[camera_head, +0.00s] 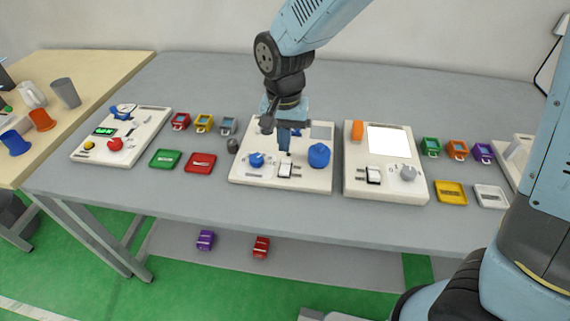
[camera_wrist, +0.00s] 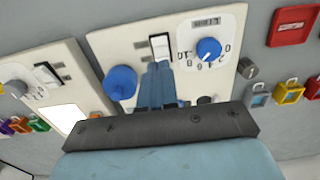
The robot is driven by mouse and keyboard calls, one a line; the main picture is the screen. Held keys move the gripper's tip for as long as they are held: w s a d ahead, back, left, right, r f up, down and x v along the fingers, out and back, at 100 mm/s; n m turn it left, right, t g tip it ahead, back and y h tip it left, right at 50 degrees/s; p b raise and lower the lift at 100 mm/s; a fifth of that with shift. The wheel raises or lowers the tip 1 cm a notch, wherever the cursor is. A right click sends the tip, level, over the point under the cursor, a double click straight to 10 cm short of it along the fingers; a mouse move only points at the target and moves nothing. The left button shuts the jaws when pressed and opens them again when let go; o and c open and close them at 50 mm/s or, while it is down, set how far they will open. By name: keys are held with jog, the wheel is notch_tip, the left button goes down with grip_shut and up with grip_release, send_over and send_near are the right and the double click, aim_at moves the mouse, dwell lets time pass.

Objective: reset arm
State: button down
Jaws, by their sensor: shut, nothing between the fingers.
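My gripper (camera_head: 284,150) is shut and empty, pointing down over the middle control panel (camera_head: 240,176) on the grey table. In the wrist view its closed fingertips (camera_wrist: 158,70) are close to the white rocker switch (camera_wrist: 160,45); I cannot tell whether they touch it. The switch also shows in the head view (camera_head: 285,170), just below the fingertips. A blue dial (camera_head: 256,160) is left of the switch and a larger blue knob (camera_head: 319,155) is to its right. The dial (camera_wrist: 208,50) has a numbered scale in the wrist view. My arm hides the panel's back part.
A right panel (camera_head: 354,185) and a left panel (camera_head: 80,153) flank the middle one. Coloured padlocks (camera_head: 203,123) and flat trays (camera_head: 200,163) lie between panels. A small dark cylinder (camera_head: 233,146) stands beside the middle panel. The table's front strip (camera_head: 200,200) is clear.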

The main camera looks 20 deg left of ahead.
jog(key=w+d+r+t+y, duration=0.1)
jog(key=w+d+r, duration=0.1)
jog(key=d+r, duration=0.6)
jog(key=w+d+r+t, duration=0.1)
jog(key=w+d+r, duration=0.3)
jog(key=d, duration=0.7)
jog(key=s+d+r+t, duration=0.1)
jog(key=s+d+r, duration=0.1)
jog(key=d, duration=0.4)
jog(key=s+d+r+t, duration=0.1)
jog(key=s+d+r, duration=0.2)
jog(key=s+d, duration=0.2)
jog(key=s+d+r+m+t+h, duration=0.1)
jog(key=s+d+r, duration=0.2)
jog(key=d, duration=0.4)
jog(key=shift+s+d+t, duration=0.2)
jog(key=shift+s+t, duration=0.1)
jog(key=shift+s, duration=0.35)
